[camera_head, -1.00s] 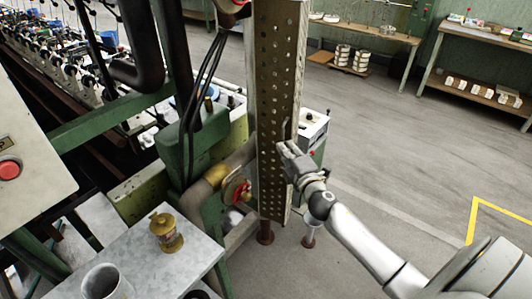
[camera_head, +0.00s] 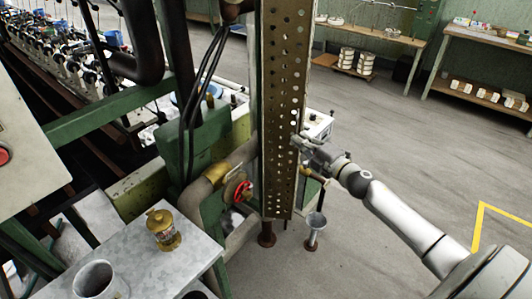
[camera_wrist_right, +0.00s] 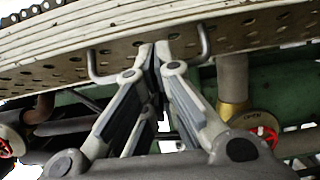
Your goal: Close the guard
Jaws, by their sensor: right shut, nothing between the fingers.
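The guard (camera_head: 277,110) is a tall, upright metal panel with rows of round holes, in the middle of the head view. It also fills the top of the right wrist view (camera_wrist_right: 60,68). There, a bent metal rod handle (camera_wrist_right: 93,66) shows on both sides of my fingers; its middle is hidden behind them. My right gripper (camera_head: 300,142) is at the guard's right edge, about halfway up. In the right wrist view its fingertips (camera_wrist_right: 154,52) are together at the handle, with nothing between them. Whether they touch the guard or handle is unclear. My left gripper is not in view.
A pipe with a red valve wheel (camera_head: 243,192) stands left of the guard's lower part. The floor at right is open.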

